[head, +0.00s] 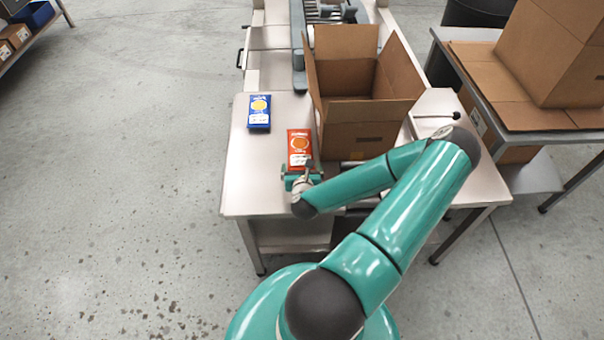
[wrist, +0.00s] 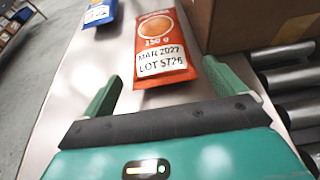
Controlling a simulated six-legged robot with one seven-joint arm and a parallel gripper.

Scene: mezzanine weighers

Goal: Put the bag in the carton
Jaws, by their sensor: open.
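An orange-red bag (head: 299,145) with a white label lies flat on the pale table, just left of the carton. In the wrist view the bag (wrist: 163,45) reads "150 g", "MAR 2027" and "LOT S726". A blue bag (head: 259,111) lies farther back to the left, and part of it shows in the wrist view (wrist: 99,13). The open brown carton (head: 362,139) stands with flaps up; its floor is hidden. My gripper (head: 301,170) is open at the near end of the orange-red bag. Its fingers (wrist: 164,84) are spread wider than the bag, with nothing held.
The pale table (head: 250,180) is clear to the left of the bags. Rollers (wrist: 295,85) run beside the carton. A side table (head: 500,85) at the right holds another brown carton (head: 555,55). A shelf with boxes (head: 30,25) stands far left.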

